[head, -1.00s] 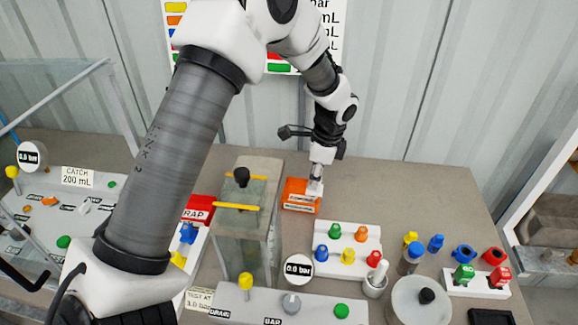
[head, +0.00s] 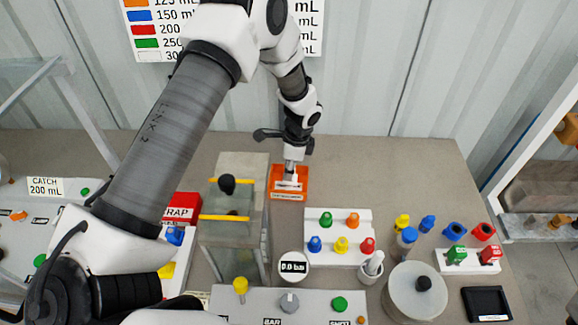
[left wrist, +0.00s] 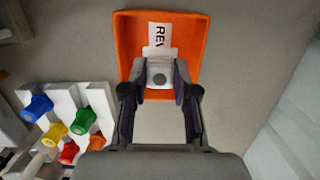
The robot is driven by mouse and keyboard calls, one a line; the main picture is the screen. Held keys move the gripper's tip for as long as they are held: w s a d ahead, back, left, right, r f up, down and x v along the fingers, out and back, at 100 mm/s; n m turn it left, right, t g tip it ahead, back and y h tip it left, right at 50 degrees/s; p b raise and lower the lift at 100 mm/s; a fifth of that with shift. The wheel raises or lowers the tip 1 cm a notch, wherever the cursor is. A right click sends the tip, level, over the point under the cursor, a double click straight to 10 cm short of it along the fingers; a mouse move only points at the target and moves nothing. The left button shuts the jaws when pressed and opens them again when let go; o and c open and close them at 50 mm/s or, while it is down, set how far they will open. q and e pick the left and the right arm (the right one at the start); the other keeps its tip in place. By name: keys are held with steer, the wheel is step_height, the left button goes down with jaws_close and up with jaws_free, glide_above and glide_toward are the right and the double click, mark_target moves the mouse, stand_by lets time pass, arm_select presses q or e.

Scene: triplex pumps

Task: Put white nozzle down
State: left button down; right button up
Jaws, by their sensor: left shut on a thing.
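My left gripper (head: 291,168) reaches down over the orange tray (head: 302,196) near the back of the bench. In the left wrist view the gripper (left wrist: 160,85) is shut on the white nozzle (left wrist: 158,68). A grey round end of the nozzle faces the camera. The nozzle sits between the fingers, inside the outline of the orange tray (left wrist: 197,45). A white label with dark letters shows on the tray floor beyond it. In the head view the nozzle (head: 289,182) is small and partly hidden. I cannot tell whether it touches the tray. My right gripper is not in view.
A white rack (head: 327,228) with coloured nozzles stands right of the tray. A clear tank (head: 232,250) with yellow bars stands close on the left.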

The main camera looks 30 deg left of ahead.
mark_target(296, 179)
arm_select(q)
steer(key=shift+s+d, duration=0.1)
steer(key=shift+f, duration=0.15)
steer(key=c, duration=1.1)
jaws_free()
steer(key=shift+f, duration=0.1)
steer(key=shift+o, duration=1)
steer(key=shift+r, duration=0.4)
step_height(296, 179, up, 12)
steer(key=w+d+b, duration=0.1)
steer(key=b, duration=0.1)
steer(key=shift+d+f, duration=0.2)
steer(key=shift+f, duration=0.05)
